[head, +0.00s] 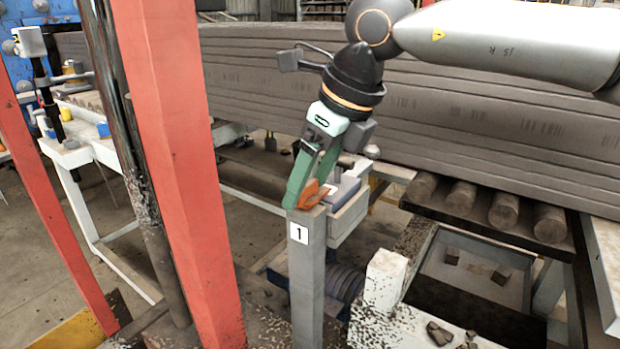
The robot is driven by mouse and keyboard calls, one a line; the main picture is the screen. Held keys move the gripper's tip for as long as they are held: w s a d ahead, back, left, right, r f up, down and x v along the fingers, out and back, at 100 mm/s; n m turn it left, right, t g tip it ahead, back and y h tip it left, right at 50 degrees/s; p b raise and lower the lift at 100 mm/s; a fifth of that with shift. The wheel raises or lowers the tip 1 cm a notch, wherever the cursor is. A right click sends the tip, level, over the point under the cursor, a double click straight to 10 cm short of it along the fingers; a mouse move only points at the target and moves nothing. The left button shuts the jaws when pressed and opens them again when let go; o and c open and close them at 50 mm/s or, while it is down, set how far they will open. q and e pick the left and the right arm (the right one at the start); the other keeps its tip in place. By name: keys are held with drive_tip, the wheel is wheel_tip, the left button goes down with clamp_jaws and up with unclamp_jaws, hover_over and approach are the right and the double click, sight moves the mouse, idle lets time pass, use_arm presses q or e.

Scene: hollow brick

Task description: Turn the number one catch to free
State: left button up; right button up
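A grey upright post (307,270) stands in the middle of the head view, with a white label bearing the number 1 near its top. The orange catch (308,196) sits on top of this post. My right gripper (307,194) reaches down to it from above, its two green fingers apart at the catch. One finger passes on the left of the catch; the other is partly behind it. I cannot tell whether the fingers press on the catch. The catch's exact turn is partly hidden by the fingers. My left gripper is not in view.
A thick red post (178,150) and a dark pipe (130,160) stand left of the numbered post. Long grey brick slabs (480,100) run behind the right arm. A roller rack (505,209) and a white block (384,280) lie to the right. A white workbench (75,155) stands at the left.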

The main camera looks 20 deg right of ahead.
drive_tip(key=c, duration=1.1)
